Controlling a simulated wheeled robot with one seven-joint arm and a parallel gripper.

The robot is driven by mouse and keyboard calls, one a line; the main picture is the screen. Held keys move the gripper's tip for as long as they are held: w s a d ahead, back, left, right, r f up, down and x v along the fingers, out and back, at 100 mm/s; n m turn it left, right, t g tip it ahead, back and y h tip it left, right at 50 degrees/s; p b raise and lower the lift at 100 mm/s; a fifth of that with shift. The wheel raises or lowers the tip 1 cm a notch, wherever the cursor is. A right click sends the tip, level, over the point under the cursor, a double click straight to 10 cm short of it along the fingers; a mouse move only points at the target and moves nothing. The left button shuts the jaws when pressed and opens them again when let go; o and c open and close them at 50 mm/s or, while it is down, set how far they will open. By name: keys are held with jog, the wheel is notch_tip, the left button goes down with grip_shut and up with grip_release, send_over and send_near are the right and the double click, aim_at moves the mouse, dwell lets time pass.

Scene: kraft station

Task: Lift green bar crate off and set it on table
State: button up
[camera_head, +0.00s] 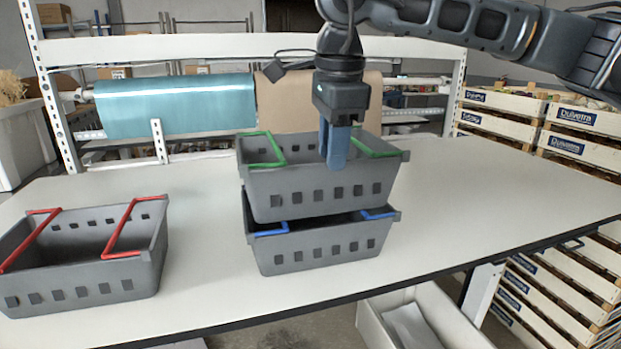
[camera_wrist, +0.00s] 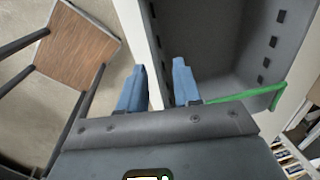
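The green bar crate (camera_head: 320,192) is grey with two green bars and sits stacked on the grey blue bar crate (camera_head: 322,247) on the table. My gripper (camera_head: 337,165) points down at the near long wall of the green bar crate, its blue fingertips around rim height. In the wrist view my gripper (camera_wrist: 158,88) has its fingers apart, with the crate's wall edge showing between and beyond them. The green bar crate's inside (camera_wrist: 205,45) and one green bar (camera_wrist: 245,96) show there too. I cannot tell whether the fingers touch the wall.
A red bar crate (camera_head: 85,262) stands on the table (camera_head: 480,205) at the left. The table is clear to the right of the stack and between the crates. Rolls of teal film (camera_head: 175,102) and brown paper (camera_head: 295,100) hang behind. Labelled crate stacks (camera_head: 580,118) stand at the right.

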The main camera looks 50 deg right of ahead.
aim_at(330, 178)
jog(key=shift+w+d+f+p, duration=0.1)
jog(key=shift+f+p, duration=0.2)
jog(key=shift+f, duration=0.8)
jog(key=shift+w+d+f+p, duration=0.15)
jog(key=shift+f+p, duration=0.15)
jog(key=shift+f, duration=0.85)
jog(key=shift+w+d+f+p, duration=0.1)
jog(key=shift+f+p, duration=0.2)
jog(key=shift+f, duration=0.8)
grip_shut()
